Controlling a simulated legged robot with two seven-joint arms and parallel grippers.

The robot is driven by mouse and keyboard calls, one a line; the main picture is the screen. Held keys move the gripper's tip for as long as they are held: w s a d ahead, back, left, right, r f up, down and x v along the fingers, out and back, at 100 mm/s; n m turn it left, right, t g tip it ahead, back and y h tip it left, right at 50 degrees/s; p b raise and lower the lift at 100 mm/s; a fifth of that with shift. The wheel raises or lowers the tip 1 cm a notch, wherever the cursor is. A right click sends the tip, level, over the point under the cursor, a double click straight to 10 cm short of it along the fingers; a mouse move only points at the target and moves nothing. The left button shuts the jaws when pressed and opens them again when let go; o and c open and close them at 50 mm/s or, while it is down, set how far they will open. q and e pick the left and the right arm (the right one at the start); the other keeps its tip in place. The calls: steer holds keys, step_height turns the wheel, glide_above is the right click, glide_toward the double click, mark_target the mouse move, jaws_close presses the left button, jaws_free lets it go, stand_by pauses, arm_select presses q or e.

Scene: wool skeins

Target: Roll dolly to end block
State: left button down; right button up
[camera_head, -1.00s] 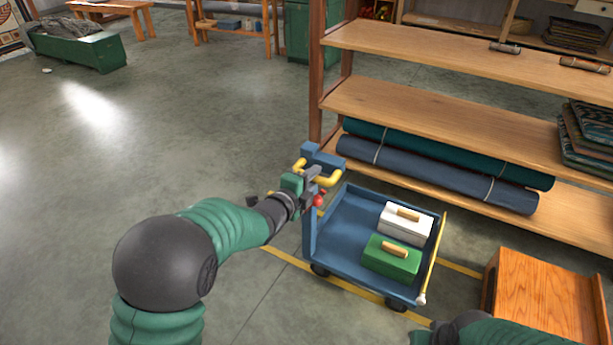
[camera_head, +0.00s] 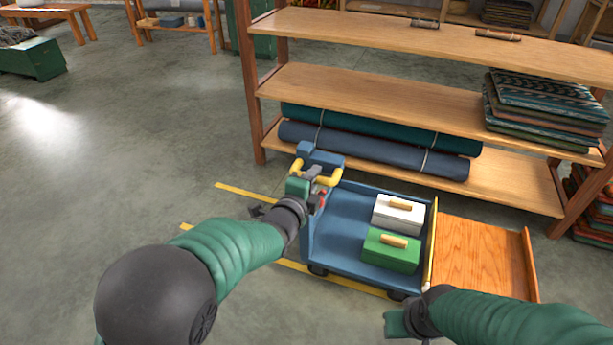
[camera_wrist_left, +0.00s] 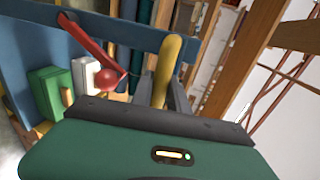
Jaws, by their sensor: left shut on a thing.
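The blue dolly (camera_head: 340,234) stands on the floor in front of the shelf, carrying a white box (camera_head: 398,214) and a green box (camera_head: 391,250). My left gripper (camera_head: 318,180) is shut on the dolly's yellow handle (camera_head: 331,176); the wrist view shows the handle (camera_wrist_left: 168,62) between the fingers. A red lever with a ball end (camera_wrist_left: 106,78) sits beside it. The orange wooden end block (camera_head: 482,258) is just right of the dolly's yellow front bar (camera_head: 431,245); I cannot tell whether they touch. My right gripper (camera_head: 397,323) is low at front, its jaws unclear.
A wooden shelf (camera_head: 400,92) with rolled mats (camera_head: 375,152) and stacked folded textiles (camera_head: 545,105) runs close behind the dolly. Yellow floor lines (camera_head: 247,192) run beside and behind the dolly. The grey floor (camera_head: 110,150) on the left is open.

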arm_select(q)
steer(key=shift+s+d+f, duration=0.2)
steer(key=shift+d+f, duration=0.1)
steer(key=shift+f, duration=0.1)
steer(key=c, duration=1.3)
jaws_free()
steer(key=shift+r, duration=0.2)
steer(key=shift+w, duration=0.1)
steer(key=b+v, duration=0.4)
steer(key=v, duration=1.3)
steer(key=shift+f, duration=0.1)
